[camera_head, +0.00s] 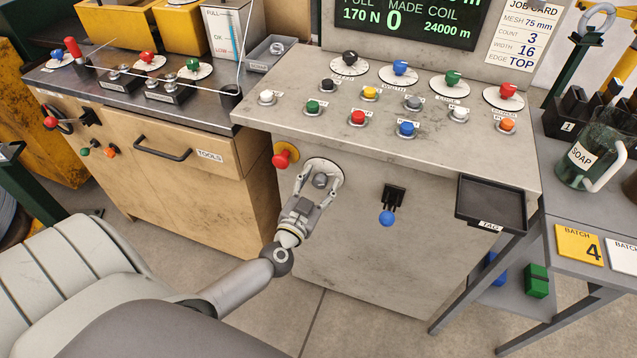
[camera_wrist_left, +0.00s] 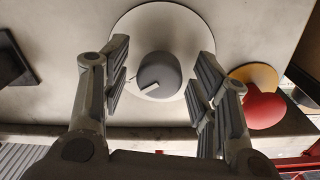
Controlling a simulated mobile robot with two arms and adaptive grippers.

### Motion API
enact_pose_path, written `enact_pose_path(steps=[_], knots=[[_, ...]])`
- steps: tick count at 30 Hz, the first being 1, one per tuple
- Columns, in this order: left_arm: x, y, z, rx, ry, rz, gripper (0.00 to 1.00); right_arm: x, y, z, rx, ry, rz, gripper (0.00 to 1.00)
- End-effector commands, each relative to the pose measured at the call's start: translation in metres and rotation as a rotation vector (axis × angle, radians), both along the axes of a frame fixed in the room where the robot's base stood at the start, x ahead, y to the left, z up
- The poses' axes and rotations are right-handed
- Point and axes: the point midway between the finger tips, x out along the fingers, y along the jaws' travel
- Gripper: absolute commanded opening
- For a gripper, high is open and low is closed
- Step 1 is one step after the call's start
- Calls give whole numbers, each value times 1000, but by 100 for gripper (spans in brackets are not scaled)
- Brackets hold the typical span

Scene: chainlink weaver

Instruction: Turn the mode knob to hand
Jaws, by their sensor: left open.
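A grey round knob (camera_head: 320,181) sits on a pale disc (camera_head: 327,166) on the front face of the control desk. In the left wrist view the knob (camera_wrist_left: 159,75) shows a small pale pointer mark, on a white round plate (camera_wrist_left: 140,28). Whether this is the mode knob cannot be read; no label is legible. My left gripper (camera_head: 318,177) is in front of it. In the left wrist view its fingers (camera_wrist_left: 160,85) are open, one on each side of the knob, with gaps between. My right gripper is in neither view.
A red mushroom button (camera_head: 282,159) on a yellow base sits just left of the knob. A blue-ended lever (camera_head: 388,212) and a black tag tray (camera_head: 491,205) are to the right. Several coloured buttons and knobs cover the desk top (camera_head: 300,128).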

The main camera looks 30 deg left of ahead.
Motion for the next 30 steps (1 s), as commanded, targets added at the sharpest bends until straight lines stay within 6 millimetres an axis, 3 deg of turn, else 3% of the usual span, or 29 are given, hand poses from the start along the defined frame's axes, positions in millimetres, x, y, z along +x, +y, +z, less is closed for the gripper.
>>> enact_pose_path(steps=[8, 19, 30], knots=[[1, 0, 0, 0, 1, -1, 55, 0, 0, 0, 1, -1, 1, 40], [1, 0, 0, 0, 1, -1, 8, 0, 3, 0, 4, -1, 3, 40], [1, 0, 0, -67, -14, 0, 8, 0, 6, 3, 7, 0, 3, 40]])
